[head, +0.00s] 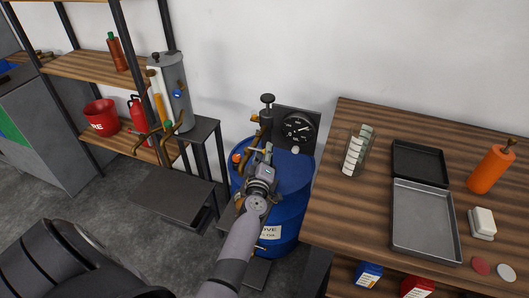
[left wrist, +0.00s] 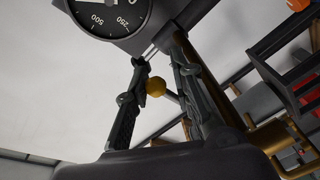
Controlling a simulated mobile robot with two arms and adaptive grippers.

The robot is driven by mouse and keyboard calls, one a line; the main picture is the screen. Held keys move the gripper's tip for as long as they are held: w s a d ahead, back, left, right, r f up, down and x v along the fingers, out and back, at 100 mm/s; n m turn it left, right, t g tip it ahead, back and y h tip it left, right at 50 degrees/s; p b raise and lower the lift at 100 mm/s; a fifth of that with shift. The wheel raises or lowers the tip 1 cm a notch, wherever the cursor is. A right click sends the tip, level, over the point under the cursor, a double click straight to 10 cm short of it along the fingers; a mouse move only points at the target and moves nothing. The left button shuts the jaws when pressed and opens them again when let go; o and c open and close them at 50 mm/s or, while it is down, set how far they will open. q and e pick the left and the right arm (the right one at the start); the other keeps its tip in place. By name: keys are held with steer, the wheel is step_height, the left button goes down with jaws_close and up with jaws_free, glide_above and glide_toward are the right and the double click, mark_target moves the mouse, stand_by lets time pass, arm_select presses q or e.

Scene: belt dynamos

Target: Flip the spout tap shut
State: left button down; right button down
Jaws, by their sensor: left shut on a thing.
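A blue drum (head: 284,222) stands beside the table with a brass-coloured pump and spout pipe (head: 258,132) on top. The brass pipe also shows in the left wrist view (left wrist: 268,134), to the right of the fingers. My left gripper (head: 263,158) is over the drum, at the pipe. In the left wrist view its two fingers (left wrist: 158,62) are shut on the spout tap, whose round yellow knob (left wrist: 156,86) shows between them. The rest of the tap is mostly hidden by the gripper. My right gripper is in neither view.
A dial gauge (head: 298,127) stands behind the drum. At right, the wooden table (head: 350,215) bears a clear rack (head: 357,150), a grey tray (head: 424,220) and an orange bottle (head: 490,168). A dark stand (head: 172,192) and shelves are at left.

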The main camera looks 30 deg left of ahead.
arm_select(q)
steer(key=c, duration=1.7)
jaws_free()
steer(key=shift+o, duration=0.2)
steer(key=shift+s+a, duration=0.1)
